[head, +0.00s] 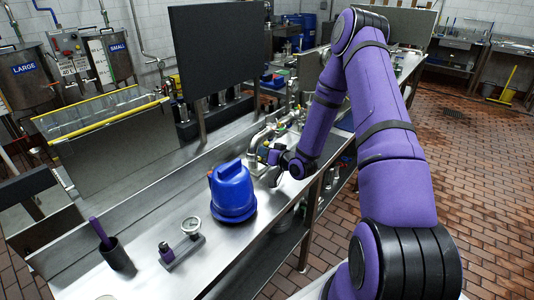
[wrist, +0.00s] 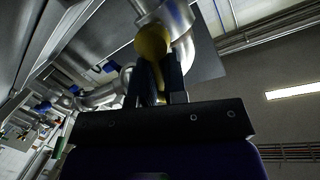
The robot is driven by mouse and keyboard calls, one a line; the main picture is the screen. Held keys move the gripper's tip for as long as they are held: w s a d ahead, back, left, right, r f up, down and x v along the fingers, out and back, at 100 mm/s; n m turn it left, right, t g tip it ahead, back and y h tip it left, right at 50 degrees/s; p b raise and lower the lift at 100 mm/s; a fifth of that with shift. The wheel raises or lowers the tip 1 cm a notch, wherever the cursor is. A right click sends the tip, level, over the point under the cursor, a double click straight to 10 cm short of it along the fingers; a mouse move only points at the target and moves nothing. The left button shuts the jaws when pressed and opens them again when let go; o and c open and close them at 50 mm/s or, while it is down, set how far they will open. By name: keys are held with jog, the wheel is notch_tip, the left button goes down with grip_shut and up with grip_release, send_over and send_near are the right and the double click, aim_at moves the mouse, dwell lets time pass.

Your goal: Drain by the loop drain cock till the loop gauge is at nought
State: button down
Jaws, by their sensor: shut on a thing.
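My gripper (wrist: 157,78) is shut on a yellow handle (wrist: 152,42) in the wrist view. The handle has a rounded end and sits in front of a bright metal pipe fitting (wrist: 183,50); it looks like a cock's lever, but no label shows. In the head view my gripper (head: 272,160) is at the pipework (head: 262,135) on the steel bench, just right of a blue domed object, and the handle is hidden there.
The blue domed object (head: 232,192) stands on the steel bench (head: 150,222), close to my gripper. A dark cup (head: 115,254) with a purple-handled tool is at the near left. A dark upright panel (head: 222,62) stands behind.

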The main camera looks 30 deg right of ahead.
jog(key=shift+w+r+n+t, duration=0.15)
jog(key=shift+r+n+t, duration=0.25)
jog(key=shift+n, duration=0.5)
jog(key=shift+a+r, duration=0.1)
jog(key=c, duration=1.2)
grip_release()
jog(key=shift+o, duration=0.2)
jog(key=shift+s, duration=0.2)
jog(key=s+d+r, duration=0.1)
jog(key=s, duration=0.9)
jog(key=shift+s+d, duration=0.25)
jog(key=shift+d, duration=0.15)
